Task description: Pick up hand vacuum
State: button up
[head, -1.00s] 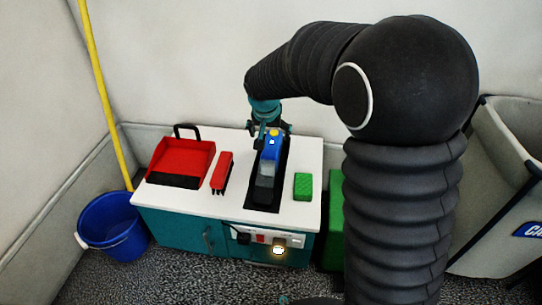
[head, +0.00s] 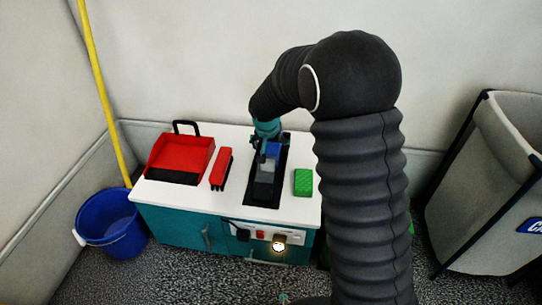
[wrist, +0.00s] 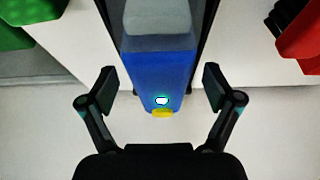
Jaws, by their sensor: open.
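The hand vacuum (head: 264,172) lies in a dark cradle (head: 281,178) on the white cabinet top. It has a blue body and a grey, see-through front. In the wrist view its blue body (wrist: 158,72) points down between my fingers, with a small lit white button and a yellow tip at its end. My gripper (wrist: 160,88) is open, with one finger on each side of the vacuum's blue end and a gap on both sides. In the head view my gripper (head: 266,142) is above the rear of the vacuum and partly hides it.
A red dustpan (head: 181,155) and red brush (head: 221,168) lie left of the vacuum, and a green sponge (head: 303,182) lies right. A blue bucket (head: 112,224) and a yellow pole (head: 105,95) stand left. A grey bin (head: 480,190) stands right.

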jog(key=shift+x, duration=1.2)
grip_shut()
jog(key=shift+r, duration=0.1)
jog(key=shift+r, duration=0.1)
jog(key=shift+r, duration=0.25)
notch_tip(320, 180, up, 4)
jog(key=shift+w+f+p, duration=0.1)
jog(key=shift+f+p, duration=0.05)
jog(key=shift+p, duration=0.3)
jog(key=s+d+r+p, duration=0.1)
jog(key=s+d+r, duration=0.5)
jog(key=d, duration=0.3)
jog(key=shift+s+d+r, duration=0.3)
jog(key=shift+s, duration=0.15)
